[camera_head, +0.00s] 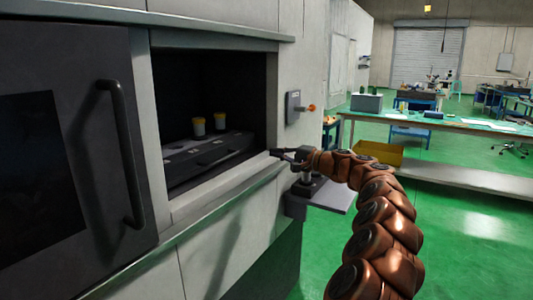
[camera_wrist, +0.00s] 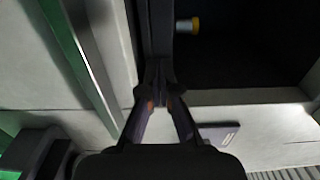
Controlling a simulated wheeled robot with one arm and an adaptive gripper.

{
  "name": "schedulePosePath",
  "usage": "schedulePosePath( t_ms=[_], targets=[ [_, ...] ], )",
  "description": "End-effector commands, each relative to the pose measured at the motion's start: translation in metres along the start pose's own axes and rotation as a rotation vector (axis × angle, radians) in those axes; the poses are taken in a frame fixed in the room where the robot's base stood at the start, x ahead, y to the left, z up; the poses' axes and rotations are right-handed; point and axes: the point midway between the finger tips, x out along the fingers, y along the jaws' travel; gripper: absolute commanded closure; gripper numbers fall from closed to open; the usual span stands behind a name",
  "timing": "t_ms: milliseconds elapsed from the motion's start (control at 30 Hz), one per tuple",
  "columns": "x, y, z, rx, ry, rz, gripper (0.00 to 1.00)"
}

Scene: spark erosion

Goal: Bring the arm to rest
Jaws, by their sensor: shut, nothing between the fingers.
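The machine (camera_head: 230,195) is light grey, with a dark chamber behind the opening. I cannot tell whether the fingertips touch the frame.
A dark door (camera_head: 75,150) with a handle hangs open at left. A small shelf (camera_head: 328,196) juts out below my gripper. Green floor lies open at right, before a long workbench (camera_head: 450,124).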

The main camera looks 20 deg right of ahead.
Motion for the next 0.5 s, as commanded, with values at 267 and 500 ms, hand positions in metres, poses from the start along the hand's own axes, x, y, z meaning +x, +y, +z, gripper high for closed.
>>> schedulePosePath(
  t_ms=[267, 500],
  targets=[
    [-0.011, 0.0, 0.002, 0.0, -0.003, 0.0, 1.0],
    [0.009, -0.005, 0.042, -0.005, -0.086, 0.032, 1.0]
  ],
)
